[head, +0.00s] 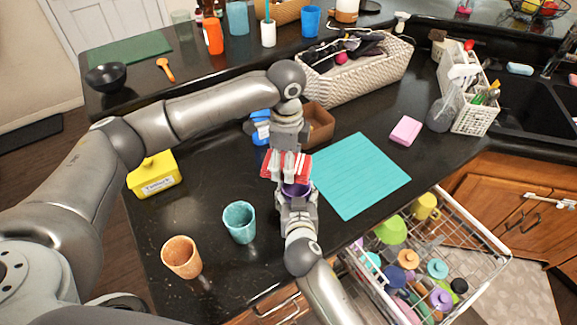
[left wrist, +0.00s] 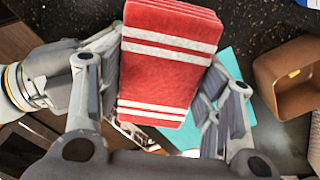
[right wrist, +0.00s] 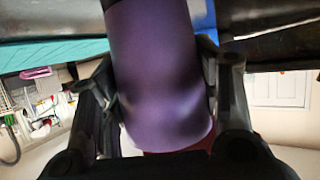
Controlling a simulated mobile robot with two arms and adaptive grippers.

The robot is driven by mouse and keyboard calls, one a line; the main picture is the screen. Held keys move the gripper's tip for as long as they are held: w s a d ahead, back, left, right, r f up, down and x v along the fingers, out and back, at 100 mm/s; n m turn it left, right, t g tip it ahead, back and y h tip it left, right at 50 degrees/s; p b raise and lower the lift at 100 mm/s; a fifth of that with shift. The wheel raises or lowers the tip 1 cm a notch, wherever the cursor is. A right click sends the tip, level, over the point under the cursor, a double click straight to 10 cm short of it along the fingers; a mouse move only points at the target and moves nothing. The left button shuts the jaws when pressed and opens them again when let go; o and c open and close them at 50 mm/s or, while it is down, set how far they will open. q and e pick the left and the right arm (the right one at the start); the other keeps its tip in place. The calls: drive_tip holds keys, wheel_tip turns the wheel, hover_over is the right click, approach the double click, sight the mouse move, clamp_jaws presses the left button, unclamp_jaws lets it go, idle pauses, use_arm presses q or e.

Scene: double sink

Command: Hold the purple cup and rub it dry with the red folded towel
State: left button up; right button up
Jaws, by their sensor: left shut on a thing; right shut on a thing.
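The red folded towel (head: 285,165) has white stripes and is between the fingers of my left gripper (head: 287,150), which is shut on it. The towel fills the middle of the left wrist view (left wrist: 168,60). The purple cup (head: 297,188) is just below the towel in the head view, mostly hidden by the towel and my right gripper (head: 297,200). My right gripper is shut on the cup, whose purple side fills the right wrist view (right wrist: 155,70). Towel and cup look very close in the head view; I cannot tell whether they touch.
A teal mat (head: 360,175) lies right of the grippers. A teal cup (head: 240,222) and an orange cup (head: 182,257) stand at the front left. A yellow butter dish (head: 155,175) is at left. A brown box (head: 319,125) stands behind. An open dish rack (head: 480,235) is below right.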

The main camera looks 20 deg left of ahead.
use_arm(q)
drive_tip(key=shift+r, duration=2.6)
use_arm(e)
drive_tip(key=o, duration=1.1)
drive_tip(key=shift+o, duration=0.2)
drive_tip(key=shift+s, duration=0.1)
drive_tip(key=v, duration=1.2)
use_arm(q)
drive_tip(key=shift+f, duration=0.1)
use_arm(e)
drive_tip(key=shift+f, duration=0.1)
